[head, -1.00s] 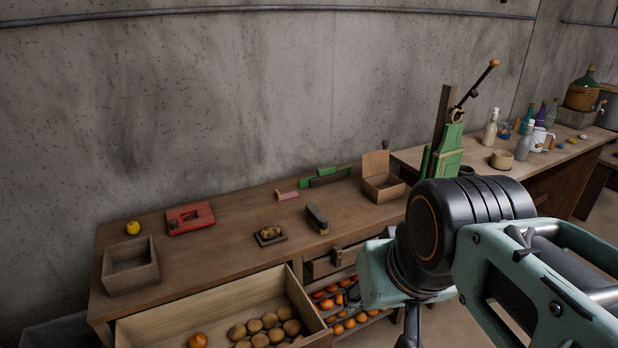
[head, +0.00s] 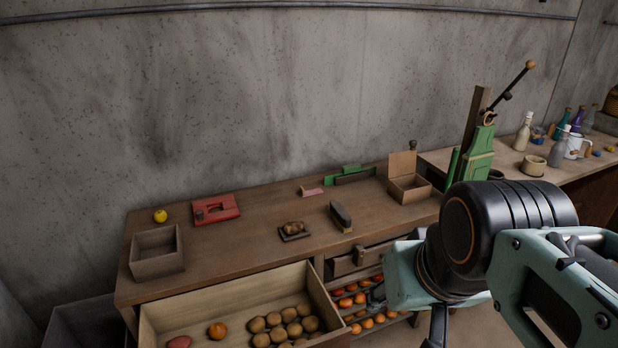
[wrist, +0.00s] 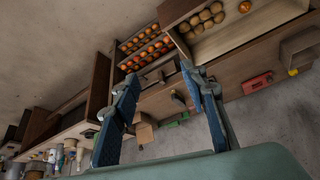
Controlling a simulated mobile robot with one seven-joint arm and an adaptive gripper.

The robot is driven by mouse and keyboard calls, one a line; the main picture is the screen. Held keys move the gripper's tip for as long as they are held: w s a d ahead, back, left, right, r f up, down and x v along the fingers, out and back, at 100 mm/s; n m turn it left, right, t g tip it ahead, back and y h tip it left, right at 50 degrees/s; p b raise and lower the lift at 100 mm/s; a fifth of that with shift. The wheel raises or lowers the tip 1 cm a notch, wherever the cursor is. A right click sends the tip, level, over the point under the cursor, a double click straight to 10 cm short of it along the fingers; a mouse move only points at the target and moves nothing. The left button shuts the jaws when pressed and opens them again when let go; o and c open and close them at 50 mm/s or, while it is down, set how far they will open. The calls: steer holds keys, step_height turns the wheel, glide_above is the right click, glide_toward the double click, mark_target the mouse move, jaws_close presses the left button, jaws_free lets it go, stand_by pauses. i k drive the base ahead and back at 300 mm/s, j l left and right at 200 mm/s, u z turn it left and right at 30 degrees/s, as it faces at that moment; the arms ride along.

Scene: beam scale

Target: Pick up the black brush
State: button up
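The black brush (head: 341,216) appears to be the dark, narrow block with a paler side on the workbench, right of the middle in the head view. It also shows small between my fingers in the wrist view (wrist: 179,99). My gripper (wrist: 161,72) is open and empty, its two blue-padded fingers wide apart. It is well short of the brush and touches nothing that I can see. In the head view my arm fills the lower right and mostly hides the fingers.
On the workbench (head: 260,211) stand a small dark tray (head: 295,238) with brown items, a red box (head: 216,209), an open wooden box (head: 157,266), a cardboard box (head: 409,190) and green pieces (head: 350,177). An open drawer (head: 178,312) of round produce juts out in front. A green press (head: 478,150) stands right.

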mark_target(341, 218)
steer(key=i+l+u, duration=0.2)
steer(key=i+l, duration=0.9)
steer(key=l, duration=0.15)
